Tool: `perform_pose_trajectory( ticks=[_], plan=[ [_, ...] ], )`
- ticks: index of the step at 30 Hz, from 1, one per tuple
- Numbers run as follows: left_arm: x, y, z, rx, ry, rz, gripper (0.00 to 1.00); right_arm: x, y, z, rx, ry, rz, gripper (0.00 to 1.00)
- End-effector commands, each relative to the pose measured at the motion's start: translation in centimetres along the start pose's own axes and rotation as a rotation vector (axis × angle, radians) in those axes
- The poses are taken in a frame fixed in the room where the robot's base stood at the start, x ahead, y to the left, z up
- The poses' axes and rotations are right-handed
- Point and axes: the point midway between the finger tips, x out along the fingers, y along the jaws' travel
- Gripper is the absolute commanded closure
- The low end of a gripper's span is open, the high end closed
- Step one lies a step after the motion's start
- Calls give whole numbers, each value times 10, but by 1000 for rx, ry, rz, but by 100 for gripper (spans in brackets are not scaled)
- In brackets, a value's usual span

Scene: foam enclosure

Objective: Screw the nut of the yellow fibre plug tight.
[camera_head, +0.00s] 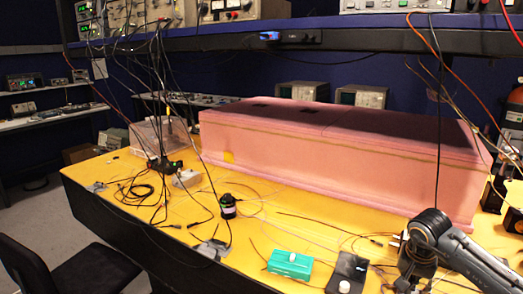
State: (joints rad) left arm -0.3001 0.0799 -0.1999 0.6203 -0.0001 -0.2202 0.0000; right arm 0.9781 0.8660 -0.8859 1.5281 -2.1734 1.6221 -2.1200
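I cannot make out the yellow fibre plug or its nut for sure. A small yellow patch (228,156) shows low on the front of the pink foam enclosure (330,165), near its left end; it is too small to tell what it is. Thin pale cables cross the yellow tabletop (265,240) in front of the enclosure. My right arm (435,235) comes in from the lower right over the bench. A dark part hangs below its joint, but its fingers cannot be made out. My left gripper is not in view.
A green box (290,264), a dark plate (347,272) with a white knob and a black cylinder (228,207) stand along the front of the bench. Dark cables hang and lie at the left. A clear box (160,135) stands left of the enclosure. A shelf (320,40) overhangs the back.

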Motion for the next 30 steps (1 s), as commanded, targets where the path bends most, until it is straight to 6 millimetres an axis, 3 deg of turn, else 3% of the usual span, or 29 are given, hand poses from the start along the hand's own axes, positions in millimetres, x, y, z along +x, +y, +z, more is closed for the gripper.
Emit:
perform_pose_trajectory(
  ticks=[17, 26, 30],
  plan=[
    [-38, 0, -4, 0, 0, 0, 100, -58, 0, -15, 0, 0, 1, 100],
    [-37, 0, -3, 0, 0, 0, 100, -58, 0, -14, 0, -2, 0, 100],
    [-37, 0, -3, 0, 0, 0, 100, -53, -17, -4, 8, -19, -57, 100]
  ],
)
